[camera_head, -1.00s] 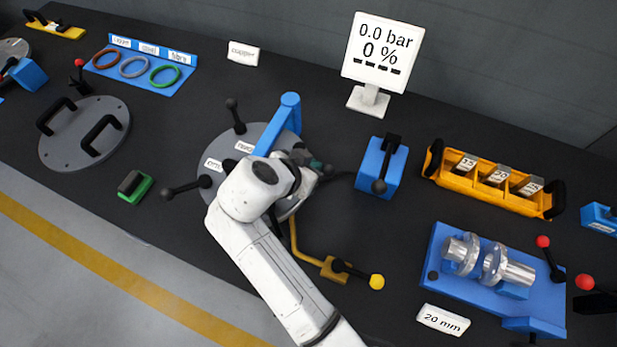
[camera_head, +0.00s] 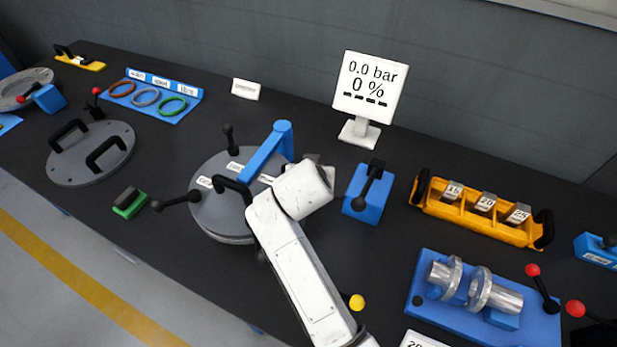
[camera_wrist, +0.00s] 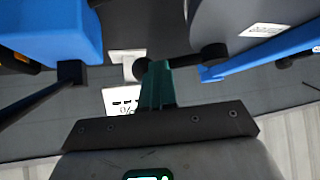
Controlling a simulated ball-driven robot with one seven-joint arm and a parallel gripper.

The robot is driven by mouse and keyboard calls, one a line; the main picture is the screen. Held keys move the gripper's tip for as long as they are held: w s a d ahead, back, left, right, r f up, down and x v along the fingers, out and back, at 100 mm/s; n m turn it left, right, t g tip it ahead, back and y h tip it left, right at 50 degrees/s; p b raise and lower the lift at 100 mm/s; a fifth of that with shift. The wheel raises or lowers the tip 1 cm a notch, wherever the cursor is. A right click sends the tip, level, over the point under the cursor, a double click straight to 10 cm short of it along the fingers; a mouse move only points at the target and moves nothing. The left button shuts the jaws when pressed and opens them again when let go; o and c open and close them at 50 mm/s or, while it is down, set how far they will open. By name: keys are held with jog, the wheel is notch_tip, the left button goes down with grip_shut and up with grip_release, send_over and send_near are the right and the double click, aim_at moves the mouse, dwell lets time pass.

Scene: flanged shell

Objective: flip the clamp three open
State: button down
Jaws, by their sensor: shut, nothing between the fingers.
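The round grey flanged shell (camera_head: 212,215) stands mid-bench with a blue arm (camera_head: 262,155) across it. One black clamp lever (camera_head: 229,138) stands at its back and another (camera_head: 177,202) sticks out at its left. In the wrist view a black ball-ended lever (camera_wrist: 182,66) lies at the disc's edge, probably clamp three; its label is not readable. My gripper (camera_wrist: 155,85), with green fingers, is shut and empty right at this lever. Whether it touches the lever I cannot tell. In the head view my own arm hides most of the gripper and this lever.
A blue block with a black lever (camera_head: 366,195) stands close to the right of my gripper. The display (camera_head: 369,85) reads 0.0 bar, 0 %. A yellow tray (camera_head: 480,215) and a blue fixture (camera_head: 485,300) lie further right. A loose-looking lid (camera_head: 90,155) lies left.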

jog(key=shift+w+d+f, duration=0.2)
jog(key=shift+w+d, duration=0.45)
jog(key=shift+w, duration=0.15)
jog(key=shift+d, duration=0.1)
jog(key=shift+r, duration=0.1)
jog(key=shift+r, duration=0.1)
